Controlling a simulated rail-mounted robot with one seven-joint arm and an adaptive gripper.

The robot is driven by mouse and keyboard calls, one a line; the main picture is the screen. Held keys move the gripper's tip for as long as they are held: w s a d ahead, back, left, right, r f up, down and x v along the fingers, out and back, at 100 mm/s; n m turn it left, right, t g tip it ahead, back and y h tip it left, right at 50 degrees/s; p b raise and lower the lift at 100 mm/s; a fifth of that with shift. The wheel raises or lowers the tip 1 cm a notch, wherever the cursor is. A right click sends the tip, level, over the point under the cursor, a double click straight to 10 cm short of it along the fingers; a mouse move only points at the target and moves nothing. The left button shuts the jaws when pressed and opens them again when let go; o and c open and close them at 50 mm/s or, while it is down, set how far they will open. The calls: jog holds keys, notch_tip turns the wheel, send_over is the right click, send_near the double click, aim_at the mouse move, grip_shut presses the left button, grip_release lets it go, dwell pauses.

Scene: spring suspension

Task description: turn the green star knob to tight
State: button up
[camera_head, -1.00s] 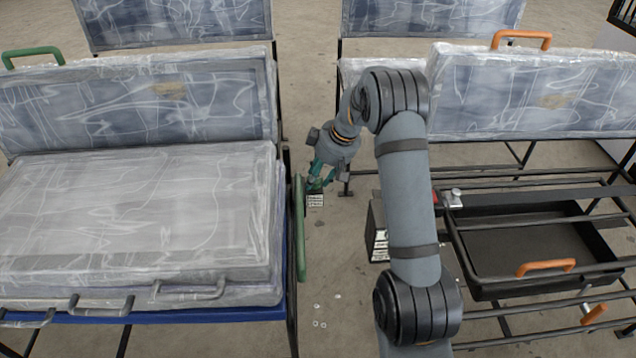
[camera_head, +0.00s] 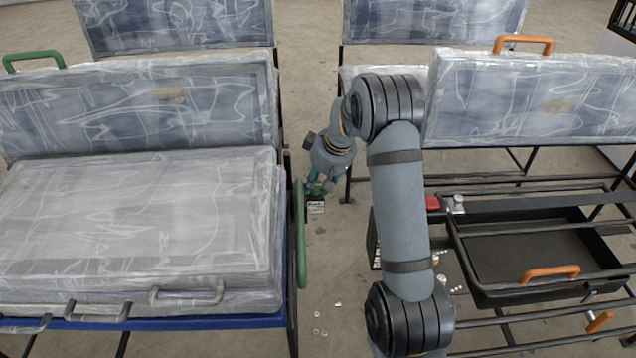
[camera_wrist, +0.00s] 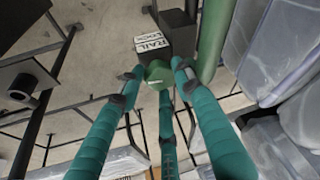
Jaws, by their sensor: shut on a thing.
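The green star knob (camera_wrist: 158,73) sits at the centre of the wrist view, below a white label reading "RAIL LOCK" (camera_wrist: 151,41) on a dark block. A pale line shows on the knob's face; I cannot read any tight mark. My gripper (camera_wrist: 158,84) has teal fingers closed around the knob, hiding parts of its edge. In the head view my gripper (camera_head: 318,186) is low in the gap between the seats, just above the labelled block (camera_head: 315,207). The knob is mostly hidden there by the fingers.
A green curved armrest (camera_head: 301,235) stands close at the left of my gripper, beside a plastic-wrapped seat (camera_head: 140,220). On the right are black rails with a dark tray (camera_head: 525,245) and an orange handle (camera_head: 548,273). Small pale bits (camera_head: 317,332) lie on the floor.

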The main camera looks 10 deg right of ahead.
jog(key=o, duration=1.1)
jog(key=shift+a, duration=0.15)
jog(key=shift+o, duration=0.2)
jog(key=v, duration=0.8)
